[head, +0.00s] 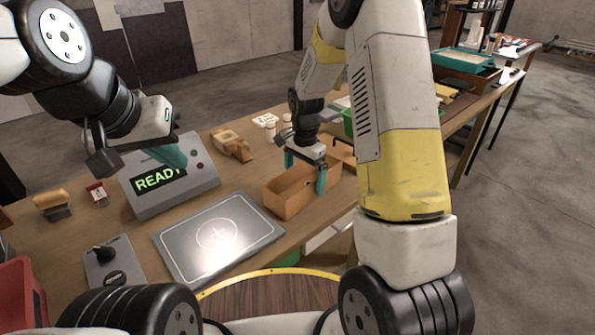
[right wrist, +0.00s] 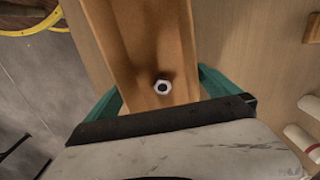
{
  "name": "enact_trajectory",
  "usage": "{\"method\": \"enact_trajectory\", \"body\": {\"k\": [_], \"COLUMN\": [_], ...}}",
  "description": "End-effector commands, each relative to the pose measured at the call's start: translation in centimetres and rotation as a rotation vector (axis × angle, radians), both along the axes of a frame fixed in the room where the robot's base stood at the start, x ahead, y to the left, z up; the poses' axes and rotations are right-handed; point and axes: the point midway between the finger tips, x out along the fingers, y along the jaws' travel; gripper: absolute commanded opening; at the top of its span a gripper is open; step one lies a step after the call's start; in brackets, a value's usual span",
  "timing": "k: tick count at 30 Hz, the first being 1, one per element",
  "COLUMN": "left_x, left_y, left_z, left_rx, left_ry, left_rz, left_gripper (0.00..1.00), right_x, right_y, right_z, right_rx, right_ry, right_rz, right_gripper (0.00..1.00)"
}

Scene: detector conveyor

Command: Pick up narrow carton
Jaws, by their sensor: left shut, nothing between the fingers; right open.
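A narrow, open-topped brown carton (head: 292,203) stands on the wooden table right of the metal plate. My right gripper (head: 305,174) is open above it, its teal fingers pointing down. I cannot tell whether the fingers touch the carton walls. My left gripper (head: 175,158) is shut and empty, in front of the display console, away from the carton.
The console (head: 165,188) reading READY stands left of centre. The metal plate (head: 218,236) lies in front of it. A small brown object (head: 231,146) and white cylinders sit behind the carton. A control panel (head: 113,262) and a red bin (head: 18,295) are at left.

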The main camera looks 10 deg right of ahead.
Motion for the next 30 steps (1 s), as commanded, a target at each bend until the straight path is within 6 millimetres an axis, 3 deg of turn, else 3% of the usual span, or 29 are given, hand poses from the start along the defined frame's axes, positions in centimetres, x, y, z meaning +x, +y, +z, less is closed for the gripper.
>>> {"method": "enact_trajectory", "body": {"k": [4, 12, 21, 30], "left_x": [0.0, 0.0, 0.0, 0.0], "left_y": [0.0, 0.0, 0.0, 0.0], "left_z": [0.0, 0.0, 0.0, 0.0], "left_rx": [0.0, 0.0, 0.0, 0.0], "left_ry": [0.0, 0.0, 0.0, 0.0], "left_rz": [0.0, 0.0, 0.0, 0.0], "left_gripper": [0.0, 0.0, 0.0, 0.0], "right_x": [0.0, 0.0, 0.1, 0.1], "right_y": [0.0, 0.0, 0.0, 0.0], "right_z": [-1.7, -1.9, -1.8, -1.6], "right_rx": [-0.001, 0.0, 0.0, 0.0], "right_ry": [0.001, -0.001, -0.001, -0.002], "right_rz": [0.0, 0.001, 0.001, 0.001], "right_gripper": [1.0, 1.0, 0.43, 0.43]}}
